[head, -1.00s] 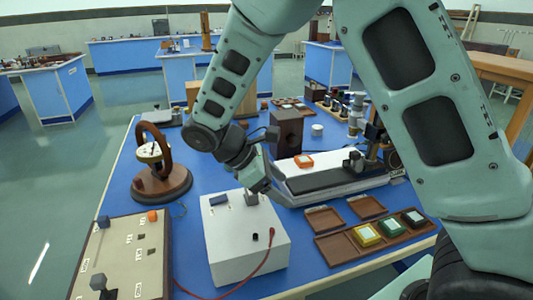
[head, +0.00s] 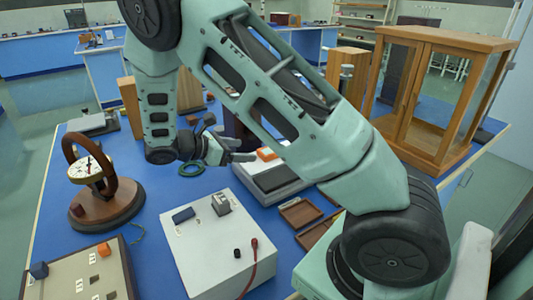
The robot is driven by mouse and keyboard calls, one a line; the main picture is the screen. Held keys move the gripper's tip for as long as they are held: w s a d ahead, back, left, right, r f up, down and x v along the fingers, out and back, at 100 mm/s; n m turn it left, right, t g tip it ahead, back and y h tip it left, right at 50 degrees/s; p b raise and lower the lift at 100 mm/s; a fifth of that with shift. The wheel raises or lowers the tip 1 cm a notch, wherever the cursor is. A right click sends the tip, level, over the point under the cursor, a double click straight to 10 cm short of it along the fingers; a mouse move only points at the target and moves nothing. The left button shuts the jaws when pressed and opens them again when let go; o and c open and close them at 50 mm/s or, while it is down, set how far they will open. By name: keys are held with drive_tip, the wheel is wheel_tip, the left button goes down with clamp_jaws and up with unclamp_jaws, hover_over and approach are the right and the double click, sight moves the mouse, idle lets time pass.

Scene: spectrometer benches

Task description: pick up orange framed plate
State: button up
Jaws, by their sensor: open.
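The orange framed plate (head: 266,153) lies on the grey and black instrument (head: 272,177) right of the middle of the head view. My arm partly covers it on its right side. My gripper (head: 242,150) is just left of the plate in the picture, with its fingers spread and pointing right toward it. The gripper is open and holds nothing. I cannot tell whether a finger touches the plate or how high the gripper is above the instrument.
A white box (head: 205,245) with a red cable stands in front. Left are a wooden stand with a dial (head: 107,205) and a beige control panel (head: 75,277). Brown trays (head: 300,212) and a glass-doored wooden cabinet (head: 440,140) are right.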

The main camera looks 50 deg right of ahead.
sight(267, 151)
drive_tip(key=x, duration=0.8)
drive_tip(key=shift+d+f, duration=0.1)
drive_tip(key=shift+d, duration=0.15)
drive_tip(key=c, duration=1.1)
